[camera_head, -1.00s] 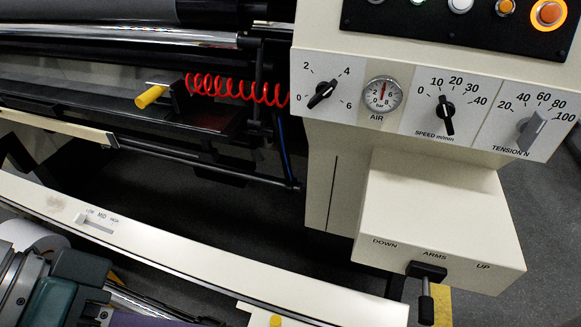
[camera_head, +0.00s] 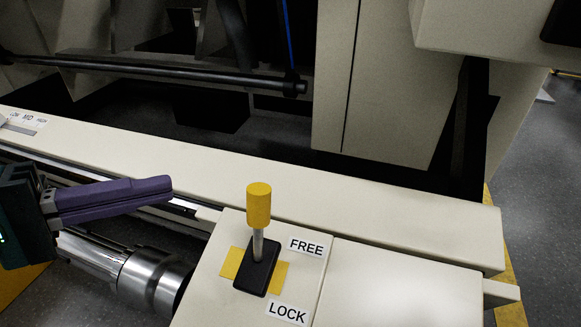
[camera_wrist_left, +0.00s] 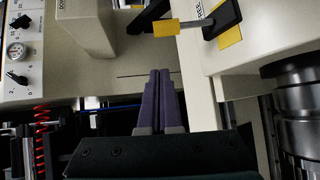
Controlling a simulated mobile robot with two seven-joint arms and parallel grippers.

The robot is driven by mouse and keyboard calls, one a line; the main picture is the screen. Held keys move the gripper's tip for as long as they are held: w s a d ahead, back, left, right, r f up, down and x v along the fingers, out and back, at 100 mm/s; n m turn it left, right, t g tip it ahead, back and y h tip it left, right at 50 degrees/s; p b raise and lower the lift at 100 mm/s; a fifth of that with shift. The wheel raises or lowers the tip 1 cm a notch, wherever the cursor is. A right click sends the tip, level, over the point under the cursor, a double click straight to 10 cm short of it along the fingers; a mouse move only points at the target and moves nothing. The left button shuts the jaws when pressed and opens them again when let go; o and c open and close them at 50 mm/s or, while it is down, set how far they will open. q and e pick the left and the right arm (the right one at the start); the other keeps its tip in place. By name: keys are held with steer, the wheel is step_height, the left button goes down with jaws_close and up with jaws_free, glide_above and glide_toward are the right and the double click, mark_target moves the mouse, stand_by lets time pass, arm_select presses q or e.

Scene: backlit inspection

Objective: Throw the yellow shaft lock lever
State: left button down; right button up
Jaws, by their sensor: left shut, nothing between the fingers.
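The yellow shaft lock lever (camera_head: 258,205) stands on a black base with a yellow plate, on top of a cream housing. Its handle points up, between the FREE label (camera_head: 306,247) and the LOCK label (camera_head: 287,312), leaning toward the FREE side. My left gripper (camera_head: 170,188) is shut and empty, with purple fingers, left of the lever and apart from it. In the left wrist view the shut fingers (camera_wrist_left: 160,75) point up the picture, and the lever's yellow handle (camera_wrist_left: 166,28) shows just beyond their tips. My right gripper is not in view.
A metal shaft with a chuck (camera_head: 150,280) lies left of the lever housing, under my left gripper. A long cream beam (camera_head: 300,190) runs behind the lever. A cream cabinet (camera_head: 385,90) stands farther back. Space above the lever is clear.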

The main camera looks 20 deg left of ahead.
mark_target(259, 225)
arm_select(q)
steer(key=shift+n+t, duration=0.3)
steer(key=shift+n, duration=0.1)
steer(key=w+d+f+b, duration=0.1)
steer(key=w, duration=0.1)
steer(key=w+d+f+b, duration=0.1)
steer(key=w+d, duration=0.1)
steer(key=w, duration=0.1)
steer(key=w+d+f+b, duration=0.1)
steer(key=w+d+f, duration=0.1)
steer(key=w, duration=0.1)
steer(key=shift+w+d+b, duration=0.15)
steer(key=shift+b, duration=0.25)
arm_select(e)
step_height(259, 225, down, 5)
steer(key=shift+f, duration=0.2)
arm_select(q)
steer(key=s, duration=0.1)
steer(key=s+d, duration=0.1)
steer(key=s, duration=0.1)
steer(key=shift+s+d+r+p, duration=0.2)
steer(key=shift+d+r+p, duration=0.1)
steer(key=shift+d+r, duration=0.05)
steer(key=shift+d, duration=0.1)
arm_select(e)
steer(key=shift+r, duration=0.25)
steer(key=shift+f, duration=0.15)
